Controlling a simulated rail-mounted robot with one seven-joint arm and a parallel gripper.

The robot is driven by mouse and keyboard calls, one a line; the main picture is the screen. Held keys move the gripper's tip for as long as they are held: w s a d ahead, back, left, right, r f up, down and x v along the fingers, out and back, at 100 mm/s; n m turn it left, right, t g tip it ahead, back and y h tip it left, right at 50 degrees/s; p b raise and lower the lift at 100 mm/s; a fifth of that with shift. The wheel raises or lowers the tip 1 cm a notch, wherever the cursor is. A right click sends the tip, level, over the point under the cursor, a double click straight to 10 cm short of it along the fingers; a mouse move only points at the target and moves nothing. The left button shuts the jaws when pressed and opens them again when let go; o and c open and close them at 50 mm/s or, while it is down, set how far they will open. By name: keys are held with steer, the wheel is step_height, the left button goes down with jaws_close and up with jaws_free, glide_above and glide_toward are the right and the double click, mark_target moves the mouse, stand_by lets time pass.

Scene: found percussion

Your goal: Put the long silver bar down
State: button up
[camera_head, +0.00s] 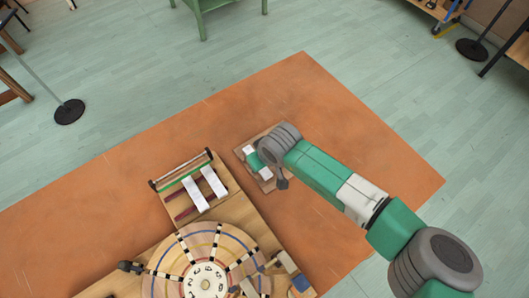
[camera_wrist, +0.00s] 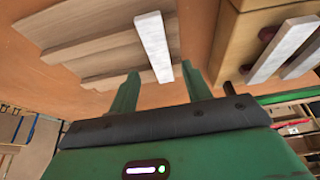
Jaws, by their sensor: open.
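A long silver bar (camera_wrist: 153,45) lies on a ridged wooden rack (camera_wrist: 95,40) in the wrist view, its near end close to the gap between my fingers. My gripper (camera_wrist: 160,88) is open, with its two green fingers apart and nothing seen clamped between them. In the head view my gripper (camera_head: 255,160) is over the rack (camera_head: 277,183) and covers much of it. Pale silver patches (camera_head: 248,150) show on either side of the gripper there; the covered part between them is hidden.
Left of the rack, two silver bars (camera_head: 193,193) lie across a wooden instrument frame (camera_head: 240,205). A round segmented wooden wheel (camera_head: 207,250) is in front. The orange table (camera_head: 300,85) is clear behind and right of the rack.

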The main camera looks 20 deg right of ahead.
steer(key=p+v, duration=0.1)
steer(key=v, duration=0.7)
steer(key=shift+r, duration=0.3)
steer(key=shift+d, duration=0.1)
